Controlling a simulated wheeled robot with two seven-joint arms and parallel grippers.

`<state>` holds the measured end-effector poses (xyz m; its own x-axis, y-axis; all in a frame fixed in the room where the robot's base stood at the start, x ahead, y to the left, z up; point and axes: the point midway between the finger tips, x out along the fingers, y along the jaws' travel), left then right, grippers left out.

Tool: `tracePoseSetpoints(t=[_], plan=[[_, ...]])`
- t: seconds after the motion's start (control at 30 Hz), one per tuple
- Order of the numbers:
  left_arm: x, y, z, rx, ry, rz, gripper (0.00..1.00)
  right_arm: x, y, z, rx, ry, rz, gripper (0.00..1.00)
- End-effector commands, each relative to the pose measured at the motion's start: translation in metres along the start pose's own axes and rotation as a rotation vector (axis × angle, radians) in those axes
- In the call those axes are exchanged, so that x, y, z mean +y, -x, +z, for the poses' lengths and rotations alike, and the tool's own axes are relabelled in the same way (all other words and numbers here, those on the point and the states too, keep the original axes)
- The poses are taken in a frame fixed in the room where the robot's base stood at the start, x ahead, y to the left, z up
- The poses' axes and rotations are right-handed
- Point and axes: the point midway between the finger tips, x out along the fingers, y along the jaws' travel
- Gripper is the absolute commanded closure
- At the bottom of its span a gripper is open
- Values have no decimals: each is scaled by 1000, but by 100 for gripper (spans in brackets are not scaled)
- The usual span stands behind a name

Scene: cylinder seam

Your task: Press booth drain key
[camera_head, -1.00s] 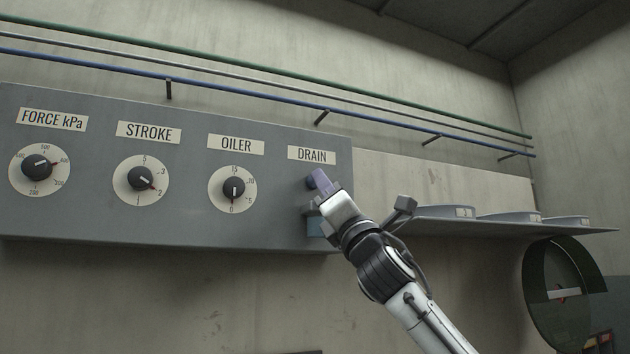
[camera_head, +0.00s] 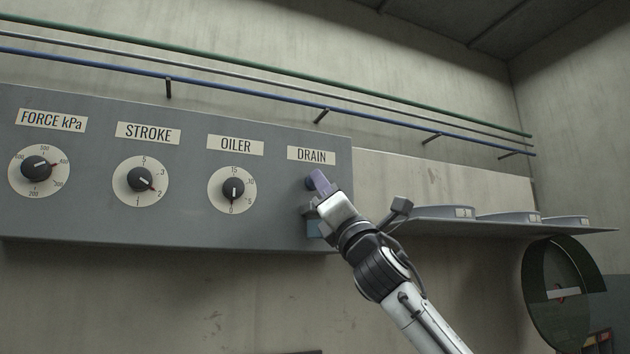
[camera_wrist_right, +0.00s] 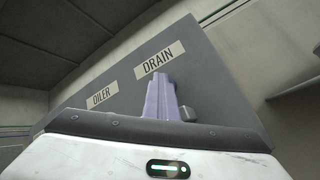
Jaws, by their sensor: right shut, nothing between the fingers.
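The DRAIN label (camera_head: 311,155) is at the right end of the grey control panel (camera_head: 270,190); it also shows in the right wrist view (camera_wrist_right: 155,60). Below it, a small dark blue key (camera_head: 309,184) shows only as an edge beside my fingertips. My right gripper (camera_head: 319,180) is shut and empty, its purple fingers pointing at the panel just under the label. They also show in the right wrist view (camera_wrist_right: 160,97). They hide most of the key, and I cannot tell whether they touch it. My left gripper is not in view.
Three dials, FORCE kPa (camera_head: 38,168), STROKE (camera_head: 140,179) and OILER (camera_head: 232,190), sit to the left. A shelf (camera_head: 510,224) is to the right. Pipes (camera_head: 270,88) run above the panel.

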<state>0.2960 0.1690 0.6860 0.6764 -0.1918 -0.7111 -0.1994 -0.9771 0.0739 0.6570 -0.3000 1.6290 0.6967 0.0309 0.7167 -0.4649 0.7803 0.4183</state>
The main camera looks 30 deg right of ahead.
Motion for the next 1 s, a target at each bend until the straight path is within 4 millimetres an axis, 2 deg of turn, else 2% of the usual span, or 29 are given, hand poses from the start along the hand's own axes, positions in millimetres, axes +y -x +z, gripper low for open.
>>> tracePoseSetpoints(t=[1.0], plan=[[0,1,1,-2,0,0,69,-6,1,-7,9,1,-9,100]])
